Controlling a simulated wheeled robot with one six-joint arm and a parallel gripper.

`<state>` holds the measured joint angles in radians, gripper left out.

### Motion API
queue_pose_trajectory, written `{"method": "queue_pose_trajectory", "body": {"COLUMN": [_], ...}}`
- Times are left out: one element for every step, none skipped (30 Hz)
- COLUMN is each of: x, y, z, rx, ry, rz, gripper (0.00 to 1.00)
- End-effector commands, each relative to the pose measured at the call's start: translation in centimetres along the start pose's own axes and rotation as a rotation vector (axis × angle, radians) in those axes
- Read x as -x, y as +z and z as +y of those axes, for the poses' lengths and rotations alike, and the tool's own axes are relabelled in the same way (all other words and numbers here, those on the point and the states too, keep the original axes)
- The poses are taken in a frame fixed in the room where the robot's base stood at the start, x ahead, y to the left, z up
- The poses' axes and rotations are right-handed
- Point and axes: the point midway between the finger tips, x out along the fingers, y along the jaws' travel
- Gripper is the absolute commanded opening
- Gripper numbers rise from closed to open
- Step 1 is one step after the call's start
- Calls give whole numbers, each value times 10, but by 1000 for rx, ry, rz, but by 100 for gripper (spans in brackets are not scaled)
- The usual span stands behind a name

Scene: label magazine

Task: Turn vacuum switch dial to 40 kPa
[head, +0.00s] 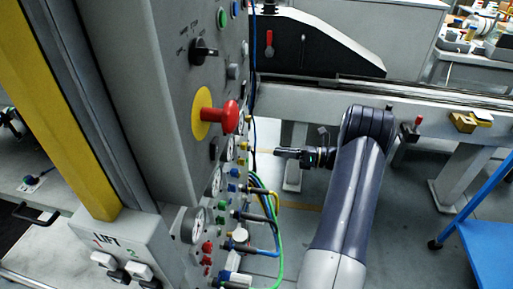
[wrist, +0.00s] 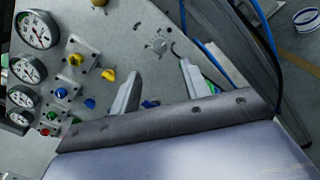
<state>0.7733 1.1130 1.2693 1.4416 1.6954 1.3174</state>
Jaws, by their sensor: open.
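A grey panel (head: 165,110) carries several knobs and gauges. In the wrist view a small grey round fitting (wrist: 158,42) sits on the panel, beyond the gap between my fingers; it may be the vacuum switch dial, but no label or kPa scale is readable. My gripper (head: 281,152) is to the right of the panel in the head view, pointing toward it and apart from it. In the wrist view my gripper (wrist: 160,75) has its two fingers wide apart, with nothing between them.
Gauges (wrist: 36,30) and yellow, blue, green and red knobs (wrist: 62,92) line the panel's left side in the wrist view. A red mushroom button (head: 228,116) sticks out above. A blue cart (head: 490,245) stands at right.

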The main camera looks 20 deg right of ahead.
Motion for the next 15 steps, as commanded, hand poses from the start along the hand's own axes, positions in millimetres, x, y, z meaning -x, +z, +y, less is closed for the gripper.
{"method": "queue_pose_trajectory", "body": {"x": [-12, -18, -26, -32, -38, -45, -50, -56, -61, -66, -69, -73, -76, -78, -81], "y": [-1, 0, -1, -1, -1, -1, -1, -1, -1, -1, -1, -1, -1, -1, -1], "z": [1, 1, 1, 1, 1, 1, 1, 1, 1, 1, 1, 1, 0, 0, 1], "rx": [-1, 0, 0, 0, 0, 1, 1, 0, 0, 0, 0, 0, 0, 0, 0], "ry": [3, 4, 4, 3, 4, 4, 3, 3, 3, 3, 3, 2, 1, 1, 1], "rz": [3, 3, 3, 4, 4, 3, 4, 4, 3, 3, 3, 4, 3, 3, 3], "gripper": [44, 44, 44, 44, 44, 44, 44, 44, 44, 44, 44, 44, 44, 44, 44]}}
